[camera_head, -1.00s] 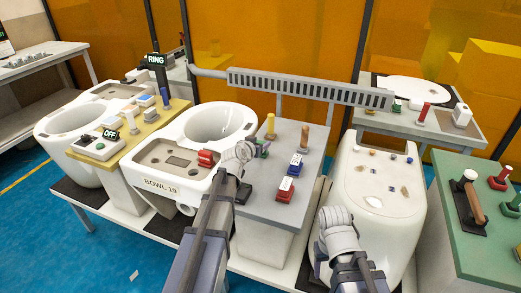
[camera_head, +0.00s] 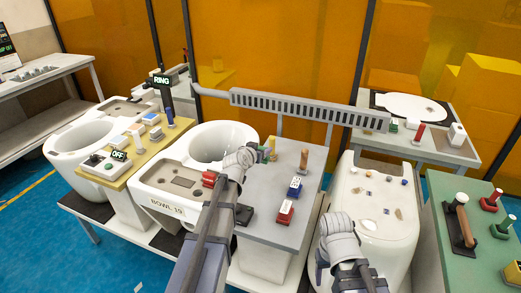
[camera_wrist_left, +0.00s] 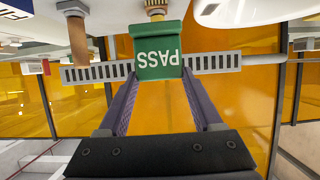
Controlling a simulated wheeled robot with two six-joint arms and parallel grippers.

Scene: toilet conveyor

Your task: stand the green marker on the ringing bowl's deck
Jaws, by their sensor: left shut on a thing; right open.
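The green marker (camera_wrist_left: 158,58) is a block with "PASS" on it, upside down in the left wrist view. My left gripper (camera_wrist_left: 157,80) is shut on it. In the head view, the left gripper (camera_head: 256,156) is over the grey stand, with a bit of the green marker (camera_head: 263,156) showing beyond it. A lit "RING" sign (camera_head: 161,80) stands on a post at the back of the tan stand, between two bowls. BOWL 19 (camera_head: 167,207) has a deck (camera_head: 152,179) in front of its basin. My right gripper (camera_head: 337,222) is open, by the white fixture; its fingertips are unclear.
The grey stand (camera_head: 258,195) holds a brown peg (camera_head: 304,158), a blue block (camera_head: 295,187) and a red block (camera_head: 285,212). A red piece (camera_head: 209,179) is at BOWL 19's deck. An "OFF" switch box (camera_head: 106,164) sits on the tan stand (camera_head: 136,163). A slotted rail (camera_head: 310,108) runs behind.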

